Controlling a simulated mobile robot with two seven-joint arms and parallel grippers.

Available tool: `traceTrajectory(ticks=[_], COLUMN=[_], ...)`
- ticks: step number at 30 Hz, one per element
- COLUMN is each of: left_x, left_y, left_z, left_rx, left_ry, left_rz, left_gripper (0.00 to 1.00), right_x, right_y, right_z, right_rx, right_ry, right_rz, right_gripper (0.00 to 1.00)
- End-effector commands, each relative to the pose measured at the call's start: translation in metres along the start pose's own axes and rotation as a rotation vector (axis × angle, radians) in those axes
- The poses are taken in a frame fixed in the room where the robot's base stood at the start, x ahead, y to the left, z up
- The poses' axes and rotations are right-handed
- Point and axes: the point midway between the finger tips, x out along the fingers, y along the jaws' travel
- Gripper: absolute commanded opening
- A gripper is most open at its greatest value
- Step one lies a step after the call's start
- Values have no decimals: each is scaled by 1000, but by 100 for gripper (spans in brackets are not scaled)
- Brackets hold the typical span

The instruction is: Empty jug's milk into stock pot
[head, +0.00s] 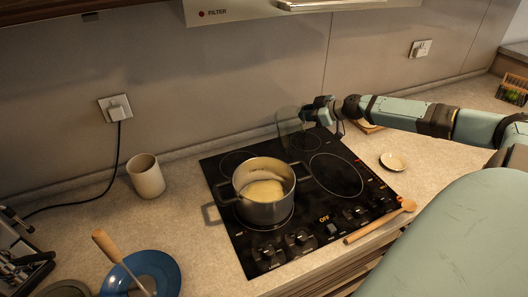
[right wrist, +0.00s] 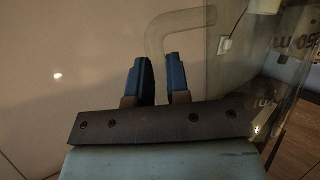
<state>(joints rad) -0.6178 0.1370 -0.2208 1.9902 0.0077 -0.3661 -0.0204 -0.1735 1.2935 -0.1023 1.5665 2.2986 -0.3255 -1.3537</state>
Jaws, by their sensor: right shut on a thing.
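A steel stock pot (head: 255,211) stands on the black hob, with a pale, milky content (head: 265,190) inside. My right gripper (head: 318,108) comes in from the right above the back of the hob. It is shut on the handle (right wrist: 168,30) of a clear glass jug (head: 289,127), behind and to the right of the pot and apart from it. The right wrist view shows the jug's clear wall with printed measuring marks at the right. No milk is clearly visible in the jug; its exact tilt is hard to tell. My left gripper is not in view.
The hob (head: 335,205) has free room right of the pot. A wooden spoon (head: 380,222) lies at its front right edge. A small dish (head: 393,161) is to the right. A beige cup (head: 146,176) and a blue plate (head: 165,270) are at the left.

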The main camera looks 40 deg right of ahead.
Motion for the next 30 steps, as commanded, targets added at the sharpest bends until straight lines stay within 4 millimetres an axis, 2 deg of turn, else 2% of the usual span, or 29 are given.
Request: traceTrajectory(ticks=[7,12,24,30], left_x=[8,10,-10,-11], left_y=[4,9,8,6], left_z=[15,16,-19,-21], left_rx=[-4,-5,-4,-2], left_ry=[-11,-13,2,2], left_rz=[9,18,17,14], left_gripper=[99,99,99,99], right_x=[5,5,-14,-16], right_y=[7,9,19,20], right_z=[14,15,-24,-28], right_rx=[141,193,203,202], right_ry=[40,52,54,53], right_rz=[-55,-78,-83,-82], right_gripper=[0,0,0,0])
